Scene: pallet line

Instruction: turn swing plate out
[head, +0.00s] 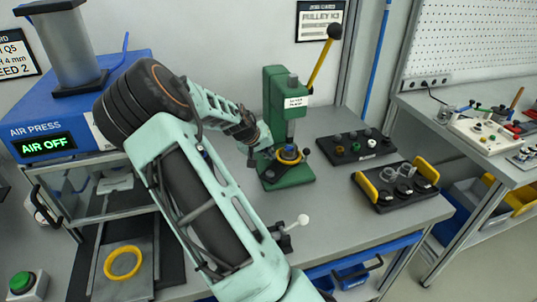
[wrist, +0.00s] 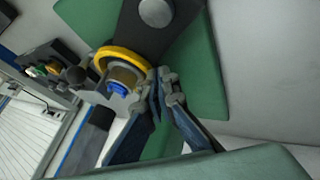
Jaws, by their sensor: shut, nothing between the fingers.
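The green arbor press (head: 283,95) stands on the bench at the centre of the head view. What looks like the swing plate (wrist: 160,42) is a dark plate with a round grey bolt head, at the top of the wrist view. A yellow ring (wrist: 103,52) sits at its end around a brown and blue part (wrist: 119,85). The ring also shows low on the press in the head view (head: 290,161). My gripper (wrist: 160,80) is shut and empty, its fingertips close beside the ring and plate. I cannot tell whether they touch.
A dark tray of small parts (head: 345,158) and a black tray with yellow handles (head: 397,199) lie right of the press. The press's yellow lever (head: 321,62) rises above. The blue air press (head: 70,110) stands left, with a yellow ring (head: 122,250) below it.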

